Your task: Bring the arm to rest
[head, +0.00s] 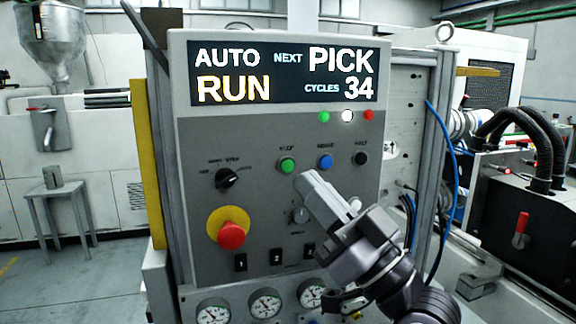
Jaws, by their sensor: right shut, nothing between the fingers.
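My right arm comes in from the bottom right. My right gripper (307,180) is shut and empty, in front of the grey control panel (200,160), just below the green and blue buttons. I cannot tell whether its tip touches the panel. It hides part of the panel's lower right. My left gripper is not in view. The panel's display (283,74) reads AUTO, RUN, NEXT PICK, CYCLES 34. Below it the white lamp (347,116) looks bright, between a green and a red lamp.
The panel carries a red emergency stop (231,235) on a yellow plate, a black selector knob (228,178), a green button (287,165), a blue button (325,162) and a black button (361,158). Gauges (264,303) sit below. A blue hose (447,150) hangs right. A small table (55,190) stands left.

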